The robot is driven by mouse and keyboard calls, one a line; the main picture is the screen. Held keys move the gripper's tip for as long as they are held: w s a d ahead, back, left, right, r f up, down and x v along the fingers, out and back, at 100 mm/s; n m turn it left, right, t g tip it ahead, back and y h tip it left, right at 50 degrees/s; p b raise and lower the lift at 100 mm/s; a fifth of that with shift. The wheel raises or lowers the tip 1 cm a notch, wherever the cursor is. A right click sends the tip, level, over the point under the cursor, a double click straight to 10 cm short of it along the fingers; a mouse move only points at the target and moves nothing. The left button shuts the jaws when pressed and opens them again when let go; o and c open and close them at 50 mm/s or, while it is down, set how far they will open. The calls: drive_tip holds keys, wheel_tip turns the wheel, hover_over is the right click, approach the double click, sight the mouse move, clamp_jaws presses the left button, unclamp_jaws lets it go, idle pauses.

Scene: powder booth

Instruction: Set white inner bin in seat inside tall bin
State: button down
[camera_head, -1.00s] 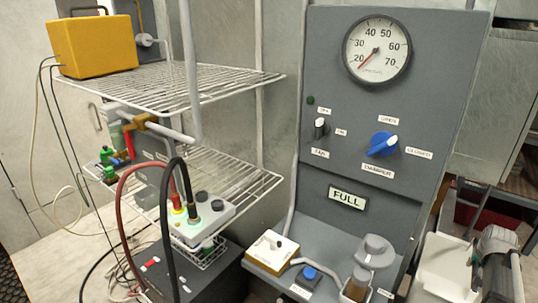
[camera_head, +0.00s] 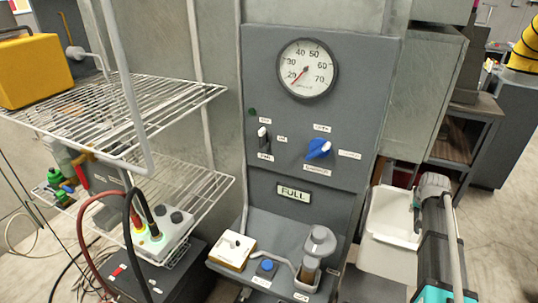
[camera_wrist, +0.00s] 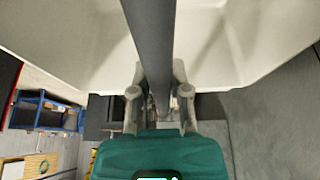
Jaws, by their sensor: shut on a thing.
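The white inner bin (camera_head: 372,258) is at the lower right of the head view, its open top facing up and its near wall showing. My gripper (camera_head: 417,205) is at its right side and shut on it. In the wrist view, the pale walls of the white inner bin (camera_wrist: 70,35) fill the top. A dark grey bar (camera_wrist: 150,45) runs down the middle to between the fingers of my gripper (camera_wrist: 157,95). The exact contact is partly hidden. I cannot make out the tall bin or its seat in either view.
A grey control panel (camera_head: 312,140) with a gauge stands left of the bin. Its shelf (camera_head: 245,222) holds a cream box, a blue button and a cup. Wire racks (camera_head: 130,105) are at the left. An open wooden-lined cabinet (camera_head: 455,135) and bare floor (camera_head: 510,220) lie right.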

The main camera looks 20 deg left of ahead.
wheel_tip(320, 180, up, 17)
drive_tip(key=p, duration=1.5)
drive_tip(key=shift+p, duration=0.4)
drive_tip(key=shift+s+f, duration=0.15)
